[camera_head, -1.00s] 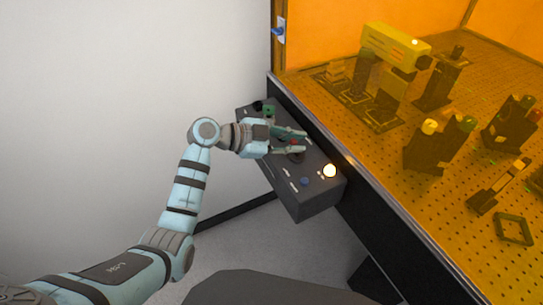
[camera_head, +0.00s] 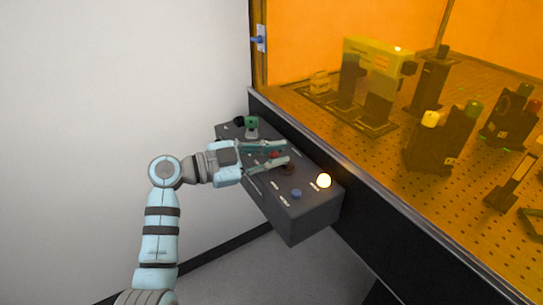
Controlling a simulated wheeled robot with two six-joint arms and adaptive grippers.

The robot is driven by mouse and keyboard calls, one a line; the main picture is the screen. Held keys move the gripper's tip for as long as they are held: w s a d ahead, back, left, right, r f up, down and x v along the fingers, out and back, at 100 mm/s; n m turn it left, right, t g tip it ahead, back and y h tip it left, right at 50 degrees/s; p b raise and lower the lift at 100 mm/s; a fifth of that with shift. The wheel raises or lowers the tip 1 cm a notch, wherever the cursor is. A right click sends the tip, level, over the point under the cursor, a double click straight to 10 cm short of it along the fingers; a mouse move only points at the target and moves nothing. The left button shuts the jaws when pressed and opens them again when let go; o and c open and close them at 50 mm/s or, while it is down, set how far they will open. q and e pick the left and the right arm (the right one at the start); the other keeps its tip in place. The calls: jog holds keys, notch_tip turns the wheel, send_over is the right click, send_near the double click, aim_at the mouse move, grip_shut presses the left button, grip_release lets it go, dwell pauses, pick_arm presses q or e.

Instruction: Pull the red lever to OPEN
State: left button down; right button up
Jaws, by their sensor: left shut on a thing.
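The dark grey control box (camera_head: 307,219) juts out from the side of the optical table. The red lever (camera_head: 273,155) shows only as a small red piece on the box top, between the fingers of my left gripper (camera_head: 284,154). The fingers reach in from the left, one on each side of it, and are shut on it. They hide most of the lever and its surroundings. The labels are too small to read, so I cannot tell the lever's position. My right gripper is not in view.
The box top also carries a glowing lamp (camera_head: 323,181), a blue button (camera_head: 296,194), a green part (camera_head: 251,124) and a black knob (camera_head: 239,121). The perforated optical table (camera_head: 430,190) with several instruments lies behind orange panels at right. Free room lies left of the box.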

pick_arm(q)
jog(key=c, duration=1.4)
grip_release()
jog(key=shift+s+f, duration=0.15)
jog(key=shift+c, duration=0.2)
jog(key=v, duration=1.2)
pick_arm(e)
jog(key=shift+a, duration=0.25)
